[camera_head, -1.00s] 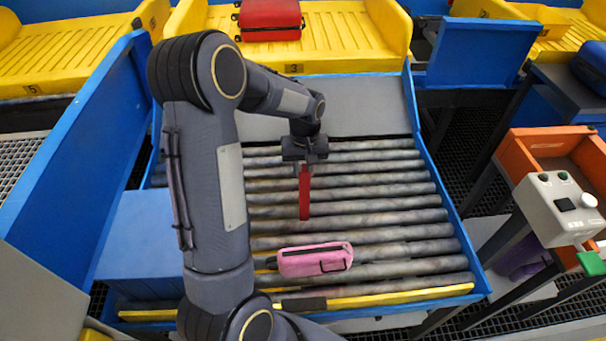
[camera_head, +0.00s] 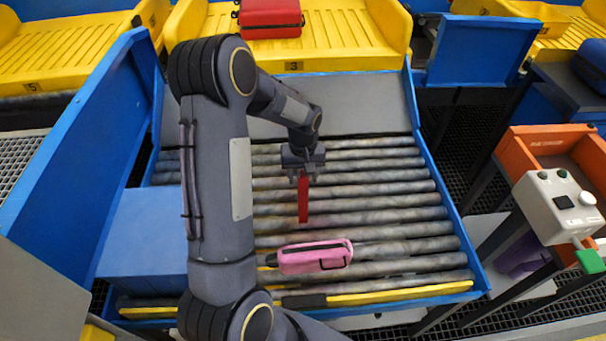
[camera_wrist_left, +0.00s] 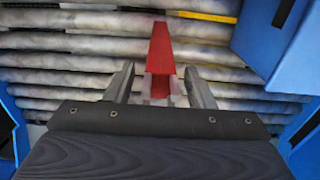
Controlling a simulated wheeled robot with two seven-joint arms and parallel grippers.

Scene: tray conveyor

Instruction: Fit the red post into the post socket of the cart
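The red post (camera_head: 303,203) hangs roughly upright below my left gripper (camera_head: 303,177), over the grey rollers. My left gripper is shut on the post's upper end. In the left wrist view the red post (camera_wrist_left: 163,48) sticks out from between the two fingers (camera_wrist_left: 162,92), with rollers behind it. In the head view the post's lower end shows just above the pink bag, and I cannot tell how high it is over the rollers. I cannot make out the post socket or tell which structure is the cart. My right gripper is not in view.
A pink bag (camera_head: 314,257) lies on the rollers (camera_head: 400,222) near a yellow bar (camera_head: 400,293). A blue wall (camera_head: 75,165) stands at left. A control box (camera_head: 560,208) and orange bin (camera_head: 530,150) stand at right. A red suitcase (camera_head: 270,18) lies on a yellow tray (camera_head: 350,35) behind.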

